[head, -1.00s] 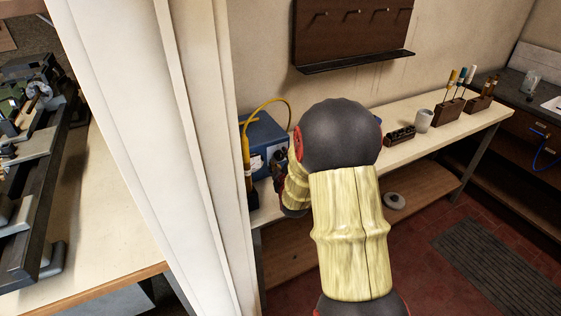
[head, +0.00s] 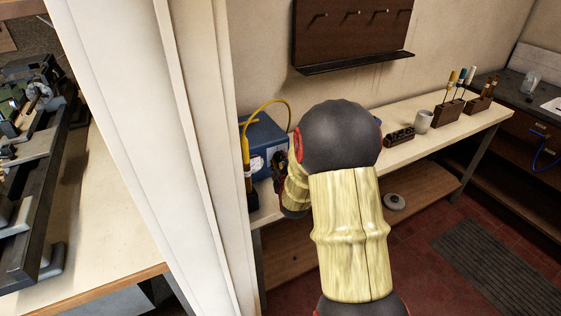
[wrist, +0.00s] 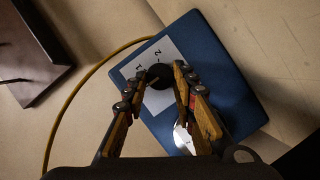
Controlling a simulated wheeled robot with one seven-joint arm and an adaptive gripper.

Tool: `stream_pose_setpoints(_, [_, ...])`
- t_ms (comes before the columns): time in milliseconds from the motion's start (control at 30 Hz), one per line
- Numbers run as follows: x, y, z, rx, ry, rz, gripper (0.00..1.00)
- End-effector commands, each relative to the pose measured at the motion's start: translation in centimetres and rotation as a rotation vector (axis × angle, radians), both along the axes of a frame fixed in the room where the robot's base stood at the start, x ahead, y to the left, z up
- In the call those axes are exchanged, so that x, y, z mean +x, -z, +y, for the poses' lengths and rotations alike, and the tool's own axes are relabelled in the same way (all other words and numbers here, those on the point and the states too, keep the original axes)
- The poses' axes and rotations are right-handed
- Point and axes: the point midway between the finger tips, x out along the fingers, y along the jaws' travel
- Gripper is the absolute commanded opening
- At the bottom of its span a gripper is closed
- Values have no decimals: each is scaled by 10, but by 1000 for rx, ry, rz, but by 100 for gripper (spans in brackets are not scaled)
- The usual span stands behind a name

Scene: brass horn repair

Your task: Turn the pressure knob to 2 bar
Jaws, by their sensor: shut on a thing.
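In the wrist view the blue box (wrist: 222,75) fills the middle, with a pale label panel (wrist: 172,48) marked 1 and 2. A dark round knob (wrist: 159,75) sits on this panel. My gripper (wrist: 160,82) has its two fingers on either side of the knob and is shut on it. The knob's lower part is hidden between the fingers, and a pointer on it is too dark to read surely.
A yellow hose (head: 268,101) loops from the box to a yellow tool at its left. A white pillar (head: 160,150) stands close at left. A dark block (head: 400,136) and a grey cup (head: 424,121) stand on the bench at right. A dark wall rack (head: 352,32) hangs above.

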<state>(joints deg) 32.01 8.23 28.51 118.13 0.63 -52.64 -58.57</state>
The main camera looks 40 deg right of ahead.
Motion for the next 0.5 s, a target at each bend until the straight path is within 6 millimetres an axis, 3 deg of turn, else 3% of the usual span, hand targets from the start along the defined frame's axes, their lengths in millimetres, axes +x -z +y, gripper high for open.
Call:
stream_pose_setpoints(267, [0,0,0,46,-1,-8,1])
stream_pose_setpoints(500, [-1,-3,-2,186,1,-43,1])
